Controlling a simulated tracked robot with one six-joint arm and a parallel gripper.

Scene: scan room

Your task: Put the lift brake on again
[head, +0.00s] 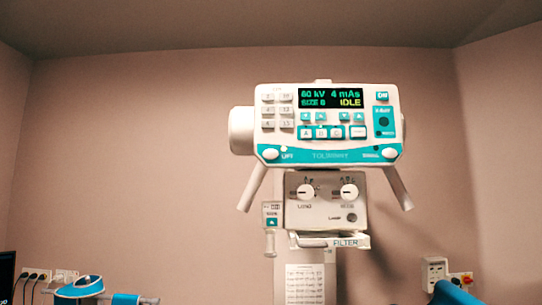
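The white and teal X-ray tube head (330,125) stands on a column in the middle of the head view. Its screen (331,98) reads about 60 kV, 4 mAs and IDLE; one part of the text is unclear. A round white button (270,153) at the panel's lower left has a label that looks like LIFT. A matching white button (390,153) sits at the lower right, with a label too small to read surely. I cannot tell whether the lift brake is on or off. My gripper is not in view.
Two handles (253,188) (398,188) slant down from the head's sides. Below are a collimator box (326,214) with two knobs and a FILTER tray (345,242). A blue curved thing (455,293) is lower right.

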